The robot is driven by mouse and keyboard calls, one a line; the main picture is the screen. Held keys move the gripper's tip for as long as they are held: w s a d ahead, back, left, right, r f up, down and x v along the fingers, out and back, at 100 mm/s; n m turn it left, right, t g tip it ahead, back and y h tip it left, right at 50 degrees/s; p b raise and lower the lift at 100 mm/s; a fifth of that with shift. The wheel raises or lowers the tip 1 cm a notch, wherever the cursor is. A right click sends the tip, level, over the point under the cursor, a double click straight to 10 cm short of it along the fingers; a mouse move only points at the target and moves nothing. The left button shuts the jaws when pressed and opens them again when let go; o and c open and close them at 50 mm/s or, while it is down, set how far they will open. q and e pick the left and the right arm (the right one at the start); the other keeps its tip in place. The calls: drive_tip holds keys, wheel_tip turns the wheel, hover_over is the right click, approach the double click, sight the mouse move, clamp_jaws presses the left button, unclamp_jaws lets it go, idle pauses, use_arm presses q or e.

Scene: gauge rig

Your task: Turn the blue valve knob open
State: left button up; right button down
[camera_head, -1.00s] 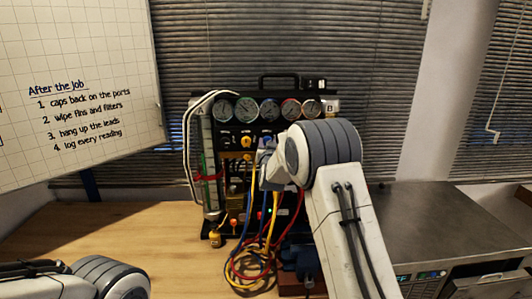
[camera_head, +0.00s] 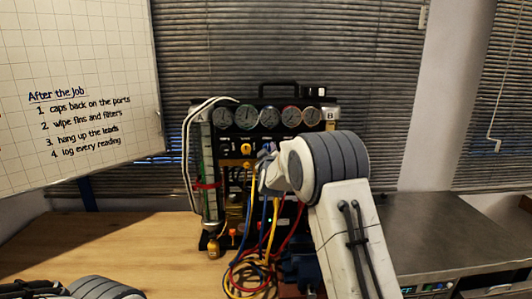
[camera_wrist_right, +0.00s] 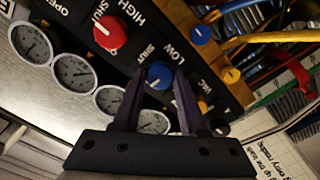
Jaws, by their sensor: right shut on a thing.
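The blue valve knob (camera_wrist_right: 159,75) is on the black panel of the gauge rig (camera_head: 291,95), beside the printed words LOW and SHUT. My right gripper (camera_wrist_right: 158,88) has one finger on each side of the knob and is shut on it. In the head view my right gripper (camera_head: 268,170) reaches the panel below the gauges, and my arm and hand mostly hide the knob there. A red knob (camera_wrist_right: 110,32) marked HIGH is beside the blue one. My left gripper is out of view; only part of my left arm shows at the bottom left.
Several round gauges (camera_head: 267,117) line the rig's top. Red, blue and yellow hoses (camera_head: 245,270) hang in front and coil on the wooden table (camera_head: 120,240). A yellow knob (camera_wrist_right: 231,75) is near the right finger. A metal-topped appliance (camera_head: 440,230) stands at right.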

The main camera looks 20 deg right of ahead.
drive_tip(key=shift+a+r+n, duration=0.1)
drive_tip(key=shift+r+n, duration=0.15)
drive_tip(key=shift+n, duration=0.45)
drive_tip(key=shift+c, duration=2.2)
unclamp_jaws()
drive_tip(key=shift+w, duration=0.1)
drive_tip(key=shift+f, duration=0.15)
drive_tip(key=b+v, duration=0.4)
drive_tip(key=v, duration=0.6)
drive_tip(key=shift+s, duration=0.25)
